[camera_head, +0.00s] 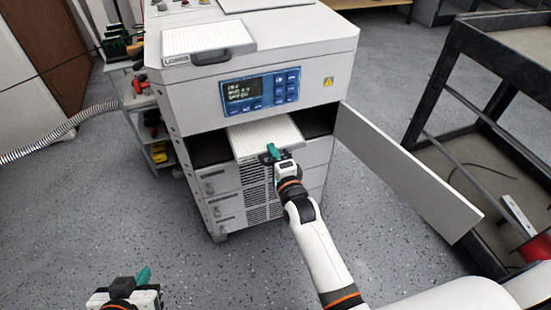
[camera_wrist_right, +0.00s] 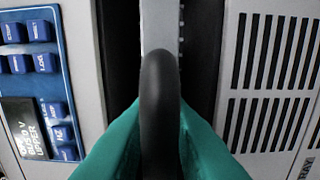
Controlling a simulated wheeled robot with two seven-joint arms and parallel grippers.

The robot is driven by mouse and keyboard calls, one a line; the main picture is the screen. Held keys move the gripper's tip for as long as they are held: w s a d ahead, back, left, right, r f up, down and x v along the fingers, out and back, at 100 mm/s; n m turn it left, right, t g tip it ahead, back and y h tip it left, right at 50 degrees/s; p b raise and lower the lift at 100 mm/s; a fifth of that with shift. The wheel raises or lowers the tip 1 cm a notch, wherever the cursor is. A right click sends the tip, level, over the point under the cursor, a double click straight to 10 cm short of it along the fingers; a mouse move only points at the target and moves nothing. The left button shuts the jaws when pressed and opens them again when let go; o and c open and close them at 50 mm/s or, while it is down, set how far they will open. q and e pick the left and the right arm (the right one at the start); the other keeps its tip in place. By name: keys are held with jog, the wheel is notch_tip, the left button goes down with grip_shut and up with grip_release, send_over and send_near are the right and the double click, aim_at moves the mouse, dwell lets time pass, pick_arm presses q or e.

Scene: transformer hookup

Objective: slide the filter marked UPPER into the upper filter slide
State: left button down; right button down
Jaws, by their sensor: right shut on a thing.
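A white pleated filter (camera_head: 265,135) lies flat at the open bay below the display panel, its far part inside the dark opening and its near part sticking out. Its marking is not readable. My right gripper (camera_head: 272,153) is at its front edge. In the right wrist view its teal fingers are shut on the filter's black handle (camera_wrist_right: 160,90), and the filter's edge (camera_wrist_right: 159,22) runs into the dark slot. Inner slide rails are hidden. My left gripper (camera_head: 138,280) is low at the left, away from the cabinet; its finger opening cannot be made out.
A second filter (camera_head: 208,40), its label seemingly LOWER, lies on the cabinet top (camera_head: 285,30). The bay's door (camera_head: 400,165) stands open to the right. A black cart (camera_head: 480,60) is at the right, a tool trolley (camera_head: 145,100) at the left. The floor in front is clear.

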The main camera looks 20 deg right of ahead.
pick_arm(q)
jog(key=shift+s, duration=0.1)
dwell(0.7)
jog(key=shift+s+a+f+g+p, duration=0.15)
jog(key=shift+s+f+g, duration=0.25)
jog(key=shift+s, duration=0.1)
jog(key=shift+s+a+f+g+p, duration=0.15)
jog(key=shift+s+f+g, duration=0.1)
jog(key=shift+s+g, duration=0.2)
pick_arm(e)
jog(key=shift+r, duration=0.1)
pick_arm(q)
jog(key=shift+w+t, duration=0.25)
pick_arm(e)
jog(key=shift+w, duration=0.25)
jog(key=shift+w, duration=0.55)
pick_arm(q)
jog(key=shift+w+d+r+t+b, duration=0.2)
jog(key=shift+w+r+t, duration=0.15)
jog(key=shift+w, duration=0.1)
jog(key=shift+w+d+r+t+b, duration=0.15)
jog(key=shift+w+r+t, duration=0.2)
jog(key=shift+w, duration=0.1)
pick_arm(e)
jog(key=shift+w, duration=0.25)
pick_arm(q)
jog(key=shift+w+d+r, duration=0.1)
jog(key=shift+w+r, duration=0.1)
pick_arm(e)
jog(key=shift+w, duration=0.3)
